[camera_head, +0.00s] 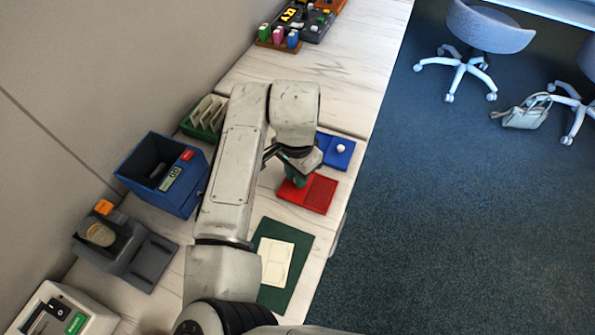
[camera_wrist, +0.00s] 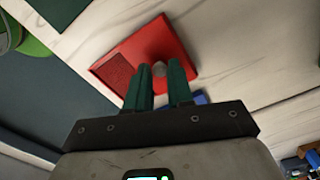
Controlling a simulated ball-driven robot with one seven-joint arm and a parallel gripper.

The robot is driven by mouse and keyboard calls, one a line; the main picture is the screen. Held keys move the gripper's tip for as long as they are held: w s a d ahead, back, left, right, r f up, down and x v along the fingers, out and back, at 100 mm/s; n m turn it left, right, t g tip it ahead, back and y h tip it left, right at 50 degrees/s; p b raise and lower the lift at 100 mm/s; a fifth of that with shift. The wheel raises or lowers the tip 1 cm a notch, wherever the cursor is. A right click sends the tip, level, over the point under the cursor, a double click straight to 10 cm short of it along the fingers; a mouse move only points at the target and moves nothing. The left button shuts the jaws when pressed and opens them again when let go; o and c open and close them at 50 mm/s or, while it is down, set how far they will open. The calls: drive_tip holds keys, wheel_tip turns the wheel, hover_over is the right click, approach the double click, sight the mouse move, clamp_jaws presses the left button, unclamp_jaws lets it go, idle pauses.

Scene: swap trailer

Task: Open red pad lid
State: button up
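The red pad (camera_head: 321,193) lies flat on the white worktop, partly under my arm in the head view. In the wrist view the red pad (camera_wrist: 135,48) shows a darker textured half and a plain half with a small grey knob (camera_wrist: 160,70). My gripper (camera_head: 294,180) is low over the plain half in the head view. In the wrist view my gripper's green fingers (camera_wrist: 161,68) stand apart, one on each side of the knob. Whether they touch it is hard to tell. The lid looks down flat.
A blue pad (camera_head: 343,152) with a white knob lies just behind the red pad. A dark green mat (camera_head: 294,284) with a cream plate lies in front. A blue bin (camera_head: 150,187), a grey device (camera_head: 150,262) and a green rack (camera_head: 187,126) stand along the wall side.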

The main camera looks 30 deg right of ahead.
drive_tip(key=o, duration=0.3)
drive_tip(key=shift+o, duration=0.2)
wheel_tip(320, 180, up, 11)
idle(0.4)
drive_tip(key=shift+f, duration=0.1)
drive_tip(key=s+d+f+n+t+h, duration=0.1)
drive_tip(key=d+n+h, duration=0.1)
drive_tip(key=d, duration=0.5)
drive_tip(key=s+d+f+n+t+h+p, duration=0.1)
drive_tip(key=s+d+n, duration=0.1)
drive_tip(key=d, duration=0.4)
drive_tip(key=s+d+f+n+t+h, duration=0.1)
drive_tip(key=d+n+h, duration=0.15)
drive_tip(key=d, duration=0.45)
drive_tip(key=s+a+f+n+g+y, duration=0.1)
drive_tip(key=s+a+f+n, duration=0.3)
drive_tip(key=s, duration=0.5)
drive_tip(key=s+a+f+n+g+y, duration=0.1)
drive_tip(key=s+a+f+n+y, duration=0.3)
drive_tip(key=s+a+f, duration=0.4)
wheel_tip(320, 180, down, 2)
drive_tip(key=shift+s+f+p, duration=0.25)
drive_tip(key=shift+s+p, duration=0.2)
drive_tip(key=shift+s, duration=0.75)
